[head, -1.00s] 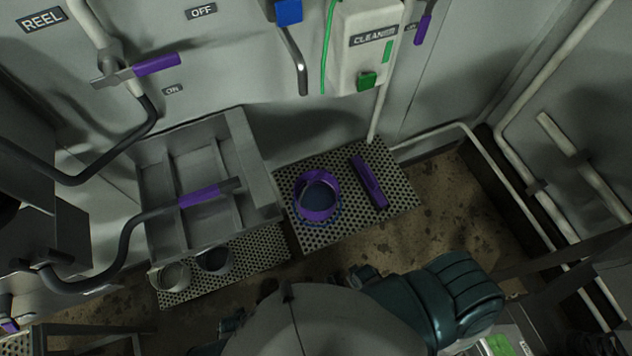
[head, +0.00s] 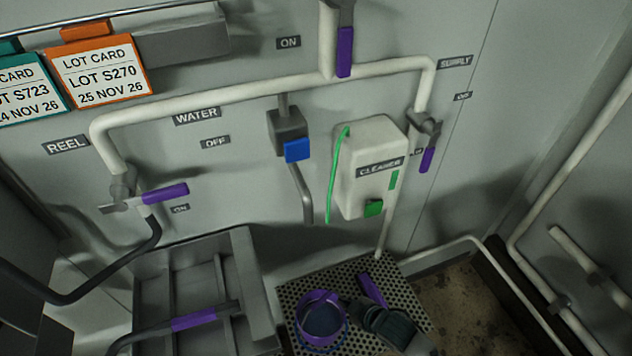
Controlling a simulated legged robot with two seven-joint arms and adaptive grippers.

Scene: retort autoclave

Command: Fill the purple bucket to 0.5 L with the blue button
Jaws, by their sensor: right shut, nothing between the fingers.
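The purple bucket (head: 342,334) stands upright on a perforated shelf (head: 294,290), below the spout in the picture. Its inside looks dark blue; I cannot read a water level. The blue button (head: 297,150) is on a grey dispenser box (head: 285,125) on the wall, with a bent grey spout (head: 304,195) hanging under it. I see no stream from the spout. My right gripper (head: 362,312) is shut and empty, just right of the bucket's rim and well below the button; I cannot tell whether it touches the bucket. My left gripper is not in view.
A white cleaner dispenser (head: 368,160) with a green button (head: 374,208) hangs right of the spout. A purple-handled tool (head: 372,288) lies on the shelf behind my gripper. A grey sink (head: 245,285) with a purple-gripped hose (head: 194,319) is left. White water pipes with purple-handled valves run above.

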